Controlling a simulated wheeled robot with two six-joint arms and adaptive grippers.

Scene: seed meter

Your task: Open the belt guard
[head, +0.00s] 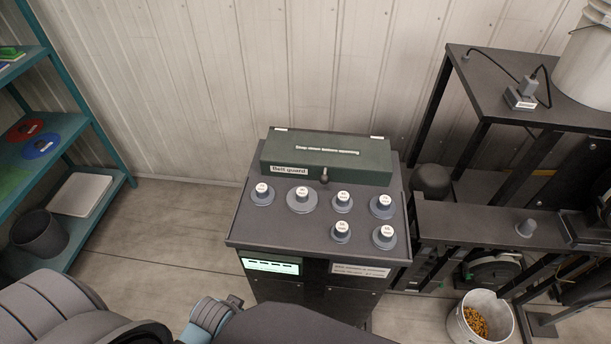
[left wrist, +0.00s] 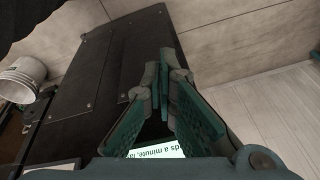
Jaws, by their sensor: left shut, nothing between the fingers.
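The belt guard (head: 345,155) is a long dark green box cover across the back of the dark cabinet top (head: 265,222). It lies closed, with a "Belt guard" label on its front left. A small dark knob (head: 324,175) stands out at its front middle. My left gripper (head: 236,300) is low in front of the cabinet in the head view, mostly hidden by my own arm and body. In the left wrist view its green fingers (left wrist: 167,68) are shut with nothing between them, in front of the cabinet's dark face (left wrist: 105,70). My right gripper is not in view.
A lit green display (head: 270,266) is on the cabinet front. A teal shelf (head: 100,130) stands left, a dark table (head: 500,88) right. A white bucket (head: 480,322) sits on the floor at right.

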